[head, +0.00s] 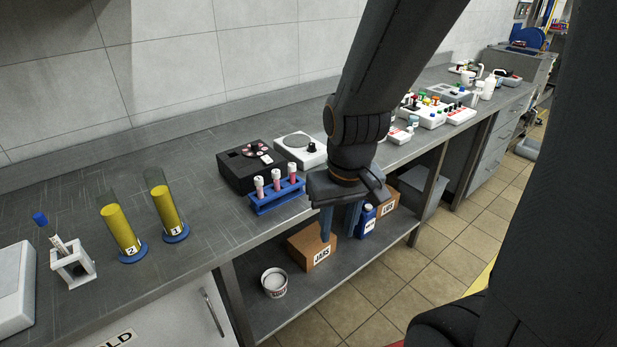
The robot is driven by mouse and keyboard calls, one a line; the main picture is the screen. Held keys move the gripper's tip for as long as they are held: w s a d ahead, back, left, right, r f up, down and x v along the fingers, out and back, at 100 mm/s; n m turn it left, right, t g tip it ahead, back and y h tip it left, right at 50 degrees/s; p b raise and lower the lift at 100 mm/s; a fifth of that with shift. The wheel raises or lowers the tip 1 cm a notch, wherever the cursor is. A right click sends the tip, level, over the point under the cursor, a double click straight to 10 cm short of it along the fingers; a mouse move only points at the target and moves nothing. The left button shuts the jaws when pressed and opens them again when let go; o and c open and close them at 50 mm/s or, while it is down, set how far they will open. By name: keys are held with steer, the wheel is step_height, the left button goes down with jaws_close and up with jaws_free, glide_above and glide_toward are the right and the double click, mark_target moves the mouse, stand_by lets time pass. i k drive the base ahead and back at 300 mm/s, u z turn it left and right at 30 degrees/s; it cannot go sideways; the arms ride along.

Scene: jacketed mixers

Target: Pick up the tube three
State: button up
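Three tubes with pale caps and pink-red contents stand upright in a blue rack (277,206) on the grey bench, near its front edge. They are a left tube (260,188), a middle tube (277,181) and a right tube (293,174). Any numbers on them are too small to read, so I cannot tell which is tube three. My gripper (338,234) points down to the right of the rack, in front of the bench edge in the picture. Its two fingers are apart with nothing held between them. It appears clear of the tubes.
A black device (245,168) and a white hotplate-like device (301,150) stand behind the rack. Two yellow-filled cylinders (122,232) (166,211) and a small white holder (73,265) stand left. The lower shelf holds a JARS box (311,250) and a blue bottle (366,222).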

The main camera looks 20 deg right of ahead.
mark_target(292, 166)
steer(key=z, duration=0.05)
steer(key=i, duration=0.65)
steer(key=u, duration=1.2)
